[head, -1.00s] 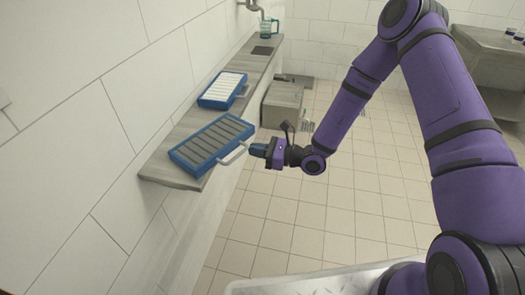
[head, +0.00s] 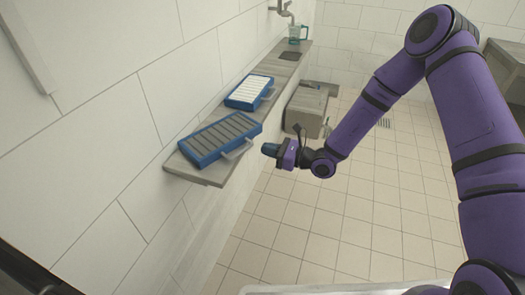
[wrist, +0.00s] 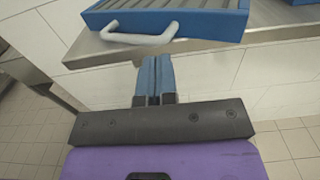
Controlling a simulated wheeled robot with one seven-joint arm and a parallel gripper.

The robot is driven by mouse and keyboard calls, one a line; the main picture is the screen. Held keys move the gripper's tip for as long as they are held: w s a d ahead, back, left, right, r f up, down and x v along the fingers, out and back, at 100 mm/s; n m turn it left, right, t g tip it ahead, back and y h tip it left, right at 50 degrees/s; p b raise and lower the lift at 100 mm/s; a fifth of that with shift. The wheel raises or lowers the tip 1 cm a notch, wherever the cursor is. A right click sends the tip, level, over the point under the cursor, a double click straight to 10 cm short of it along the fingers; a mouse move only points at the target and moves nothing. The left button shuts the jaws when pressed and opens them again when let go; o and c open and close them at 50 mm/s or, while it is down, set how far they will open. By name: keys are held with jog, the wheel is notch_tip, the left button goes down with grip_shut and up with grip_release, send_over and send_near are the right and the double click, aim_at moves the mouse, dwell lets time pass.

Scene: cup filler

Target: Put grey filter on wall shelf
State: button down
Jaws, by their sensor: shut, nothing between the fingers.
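The grey filter (head: 221,138) has a blue frame, grey slats and a light handle. It lies on the near end of the wall shelf (head: 205,172), with its handle (head: 237,150) reaching past the shelf's front edge. In the wrist view the filter (wrist: 180,17) and its handle (wrist: 140,36) are just beyond my fingers. My gripper (head: 266,149) is off the shelf's front edge, to the right of the handle and apart from it. In the wrist view the blue fingers (wrist: 155,80) are together and empty.
A second blue-framed filter with white slats (head: 249,91) lies farther along the shelf. A dark square (head: 290,56) and a greenish jug (head: 298,34) under a tap are at the far end. A grey box-like unit (head: 306,109) stands below. The tiled floor is open.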

jog(key=v, duration=1.1)
